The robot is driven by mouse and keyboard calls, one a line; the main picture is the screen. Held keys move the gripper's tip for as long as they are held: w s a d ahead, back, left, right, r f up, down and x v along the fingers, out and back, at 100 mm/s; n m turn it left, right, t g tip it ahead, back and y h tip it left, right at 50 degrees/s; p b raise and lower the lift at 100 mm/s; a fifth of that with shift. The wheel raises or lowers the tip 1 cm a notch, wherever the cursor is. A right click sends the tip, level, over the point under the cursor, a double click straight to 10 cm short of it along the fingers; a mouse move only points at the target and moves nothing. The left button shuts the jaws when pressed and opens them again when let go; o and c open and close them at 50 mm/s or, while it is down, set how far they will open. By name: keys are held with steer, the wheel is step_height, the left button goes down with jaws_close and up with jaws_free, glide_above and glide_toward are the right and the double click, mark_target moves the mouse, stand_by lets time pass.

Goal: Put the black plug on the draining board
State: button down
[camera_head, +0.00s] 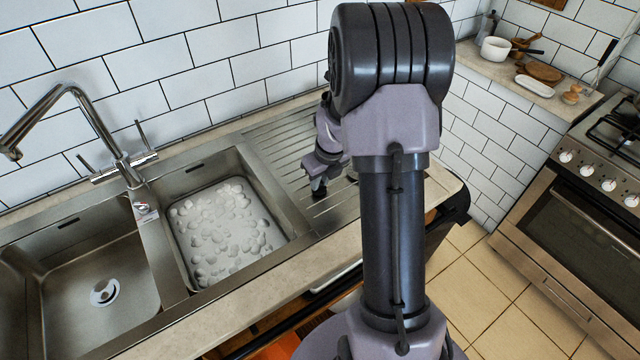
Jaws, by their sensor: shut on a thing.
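My gripper (318,184) points down over the ribbed steel draining board (285,150), to the right of the sinks. It is shut on the small black plug (318,195), a dark shape at its fingertips. The plug is at or just above the board's surface; I cannot tell whether it touches. My arm hides the right part of the board and some of the gripper.
The right sink basin (180,250) holds water with white foam. The left basin (75,270) is empty, with a drain. A tap (115,150) stands behind them. An oven (570,235) is at the right. A shelf (500,65) holds pans and boards.

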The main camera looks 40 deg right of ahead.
steer(key=shift+f, duration=0.25)
steer(key=c, duration=1.3)
jaws_free()
steer(key=shift+c, duration=0.2)
steer(key=shift+r, duration=0.15)
